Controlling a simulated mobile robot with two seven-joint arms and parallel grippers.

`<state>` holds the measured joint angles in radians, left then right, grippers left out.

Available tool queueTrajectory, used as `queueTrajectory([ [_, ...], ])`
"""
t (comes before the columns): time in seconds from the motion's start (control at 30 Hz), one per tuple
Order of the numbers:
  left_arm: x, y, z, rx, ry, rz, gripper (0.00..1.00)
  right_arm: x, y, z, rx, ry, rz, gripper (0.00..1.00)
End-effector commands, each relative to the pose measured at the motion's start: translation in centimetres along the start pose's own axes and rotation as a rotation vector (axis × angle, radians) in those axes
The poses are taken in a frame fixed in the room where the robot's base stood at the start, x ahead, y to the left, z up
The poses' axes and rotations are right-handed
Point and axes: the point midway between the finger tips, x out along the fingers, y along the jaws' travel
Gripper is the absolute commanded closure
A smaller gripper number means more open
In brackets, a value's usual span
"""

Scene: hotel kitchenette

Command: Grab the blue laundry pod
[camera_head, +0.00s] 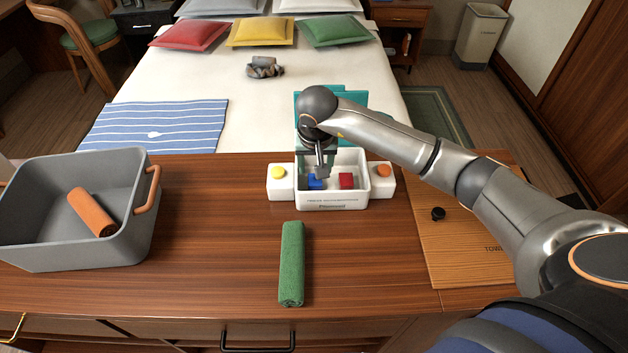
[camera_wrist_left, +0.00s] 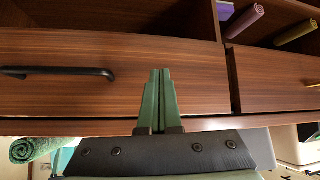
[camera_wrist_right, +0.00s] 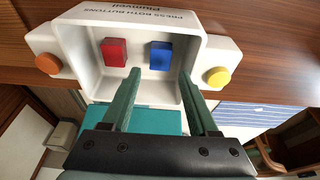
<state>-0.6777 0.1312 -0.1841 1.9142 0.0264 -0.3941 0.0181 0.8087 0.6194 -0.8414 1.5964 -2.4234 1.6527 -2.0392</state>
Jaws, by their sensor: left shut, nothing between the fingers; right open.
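The blue laundry pod (camera_head: 315,182) lies in a white box (camera_head: 335,201) on the wooden counter, left of a red pod (camera_head: 346,181). In the right wrist view the blue pod (camera_wrist_right: 161,56) shows just beyond the fingertips, roughly ahead of the gap between them, and the red pod (camera_wrist_right: 115,52) is to its left. My right gripper (camera_wrist_right: 158,76) is open and empty, reaching down into the box over the blue pod (camera_head: 320,172). My left gripper (camera_wrist_left: 159,72) is shut and empty in front of a drawer front; it is out of the head view.
The box has a yellow button (camera_head: 278,172) and an orange button (camera_head: 384,170) on its sides and a raised teal lid (camera_head: 355,100). A green rolled towel (camera_head: 291,265) lies in front. A grey bin (camera_head: 75,250) holding an orange roll (camera_head: 92,212) stands left.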

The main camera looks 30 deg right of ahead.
Motion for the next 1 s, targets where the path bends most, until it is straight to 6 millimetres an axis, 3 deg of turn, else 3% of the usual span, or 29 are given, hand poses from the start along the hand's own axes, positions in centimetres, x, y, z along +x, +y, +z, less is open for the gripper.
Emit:
queueTrajectory([
  [0.17, -0.2, 0.0, -0.2, 0.0, -0.001, 0.0, 1.0, 1.2, 0.0, 0.1, 0.0, -0.003, -0.001, 0.4],
  [0.43, -0.6, 0.1, -0.6, 0.0, -0.001, 0.0, 1.0, 5.1, 0.0, 0.2, 0.002, -0.003, -0.002, 0.4],
  [0.77, -0.6, 0.1, -0.6, 0.0, -0.001, 0.0, 1.0, 5.8, 0.0, 0.2, 0.0, -0.001, -0.002, 0.4],
  [1.0, -0.6, 0.1, -0.5, 0.0, -0.002, 0.0, 1.0, 5.8, 0.0, 0.2, 0.0, -0.001, -0.002, 0.67],
])
